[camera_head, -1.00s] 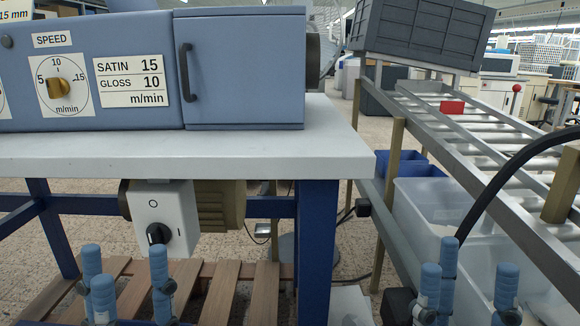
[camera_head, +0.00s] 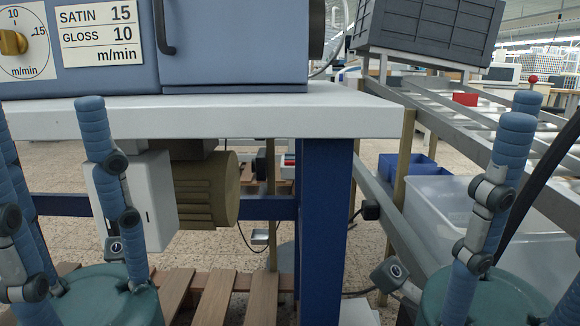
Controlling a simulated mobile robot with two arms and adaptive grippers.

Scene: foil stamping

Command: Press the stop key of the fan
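I cannot make out the fan or its stop key with certainty. A small dark unit with a red part (camera_head: 290,160) shows far behind the table, too small to identify. My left gripper (camera_head: 48,115) points up at the left, its blue fingers spread and empty. One finger covers part of the white switch box (camera_head: 150,200) under the table; its knob is hidden. My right gripper (camera_head: 540,115) points up at the right, its fingers apart and empty, in front of the roller conveyor. Part of it is cut off by the picture's edge.
A white-topped table (camera_head: 230,118) with a blue leg (camera_head: 324,220) carries the blue machine (camera_head: 235,50). A brown motor (camera_head: 205,190) hangs below. Wooden slats (camera_head: 215,300) lie underneath. The conveyor (camera_head: 425,100), a clear bin (camera_head: 440,215) and a grey crate (camera_head: 430,25) stand right.

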